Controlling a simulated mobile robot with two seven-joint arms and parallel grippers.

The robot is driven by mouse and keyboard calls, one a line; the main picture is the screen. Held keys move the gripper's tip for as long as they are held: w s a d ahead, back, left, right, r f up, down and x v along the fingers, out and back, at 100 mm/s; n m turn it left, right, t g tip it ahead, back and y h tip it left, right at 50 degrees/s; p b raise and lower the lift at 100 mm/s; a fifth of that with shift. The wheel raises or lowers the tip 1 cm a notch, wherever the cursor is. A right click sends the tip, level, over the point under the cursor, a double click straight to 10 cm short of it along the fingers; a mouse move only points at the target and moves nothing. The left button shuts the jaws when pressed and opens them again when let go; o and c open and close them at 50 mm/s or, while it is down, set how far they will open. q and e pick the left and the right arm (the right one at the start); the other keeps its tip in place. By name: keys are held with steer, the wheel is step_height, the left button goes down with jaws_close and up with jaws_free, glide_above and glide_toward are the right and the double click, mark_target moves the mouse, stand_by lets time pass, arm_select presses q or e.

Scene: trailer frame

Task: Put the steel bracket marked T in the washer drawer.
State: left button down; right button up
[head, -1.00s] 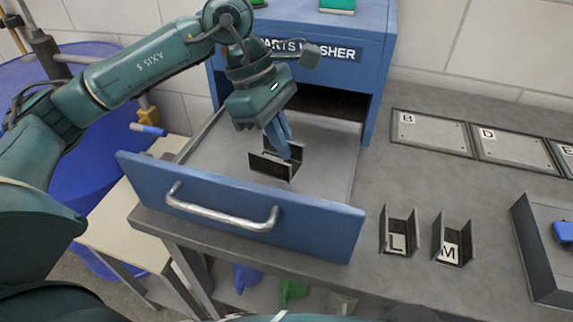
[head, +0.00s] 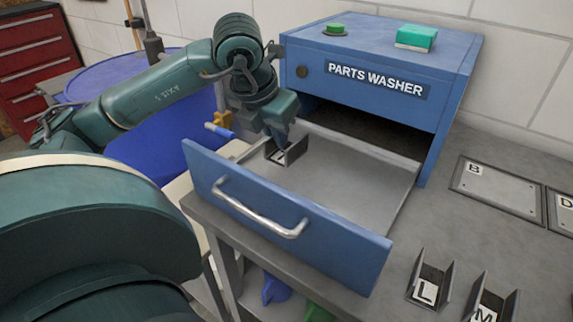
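A dark steel U-shaped bracket (head: 293,153) is at the left side of the open blue washer drawer (head: 345,165). A bit of white label shows on it, but its letter is not readable. My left gripper (head: 280,140) is directly above the bracket, its fingers down at the bracket and appearing shut on one wall. I cannot tell whether the bracket touches the drawer floor. My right gripper is out of view.
The parts washer (head: 375,85) stands behind the drawer. Brackets marked L (head: 428,283) and M (head: 490,300) stand on the bench at right. A plate marked B (head: 500,188) lies beyond them. A blue drum (head: 170,135) is at left.

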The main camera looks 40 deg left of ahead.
mark_target(274, 151)
arm_select(q)
steer(key=shift+f+b, duration=0.5)
steer(key=shift+f, duration=1.95)
steer(key=shift+f, duration=0.15)
steer(key=c, duration=1.6)
jaws_free()
